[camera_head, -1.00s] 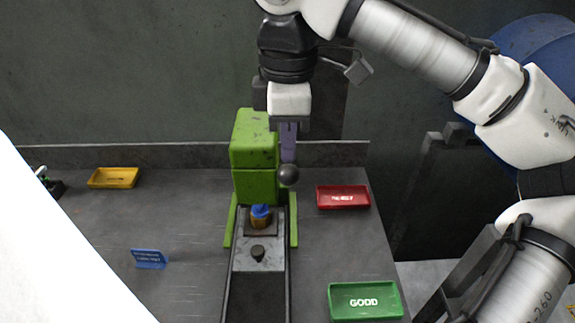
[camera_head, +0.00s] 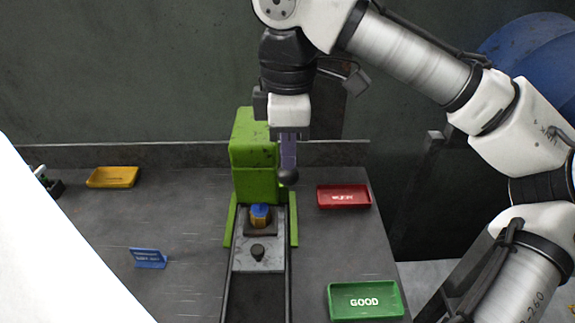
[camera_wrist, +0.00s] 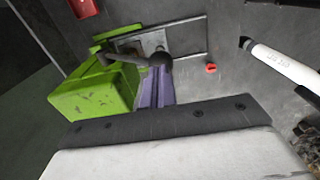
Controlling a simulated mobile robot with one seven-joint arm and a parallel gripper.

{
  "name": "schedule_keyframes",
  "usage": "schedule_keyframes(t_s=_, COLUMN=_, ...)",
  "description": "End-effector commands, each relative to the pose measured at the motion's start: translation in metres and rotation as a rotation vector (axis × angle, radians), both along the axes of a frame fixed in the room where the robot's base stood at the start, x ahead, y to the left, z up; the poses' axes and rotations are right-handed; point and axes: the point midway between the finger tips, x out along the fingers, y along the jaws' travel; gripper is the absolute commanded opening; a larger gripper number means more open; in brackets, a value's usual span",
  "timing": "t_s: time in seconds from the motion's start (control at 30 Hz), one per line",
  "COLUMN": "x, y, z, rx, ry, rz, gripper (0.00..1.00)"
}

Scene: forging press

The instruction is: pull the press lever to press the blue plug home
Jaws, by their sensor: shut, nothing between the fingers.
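The green press (camera_head: 254,150) stands on the bench, its lever's dark ball knob (camera_head: 288,177) at its right side. In the wrist view the lever arm (camera_wrist: 130,59) runs from the press to the knob (camera_wrist: 160,62). My gripper (camera_head: 288,166) is shut, its purple fingers pointing down at the knob; the fingertips (camera_wrist: 158,74) look to be against or just above it, with nothing between them. The blue plug (camera_head: 260,209) sits low in a brass-coloured body (camera_head: 260,219) under the press head, with only its blue top showing. The wrist view does not show the plug clearly.
A red tray (camera_head: 344,197) and a green GOOD tray (camera_head: 364,301) lie to the right of the press. A yellow tray (camera_head: 113,177) and a small blue sign (camera_head: 149,258) are to the left. Bare bench lies between them and the press.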

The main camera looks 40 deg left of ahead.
Motion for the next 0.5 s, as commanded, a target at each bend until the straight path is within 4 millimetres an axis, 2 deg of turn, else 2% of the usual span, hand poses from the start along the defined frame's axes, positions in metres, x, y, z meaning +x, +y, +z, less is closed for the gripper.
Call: schedule_keyframes(t_s=0.5, x=-0.007, y=-0.006, z=-0.015, rx=-0.001, ry=-0.001, rz=-0.001, gripper=0.00)
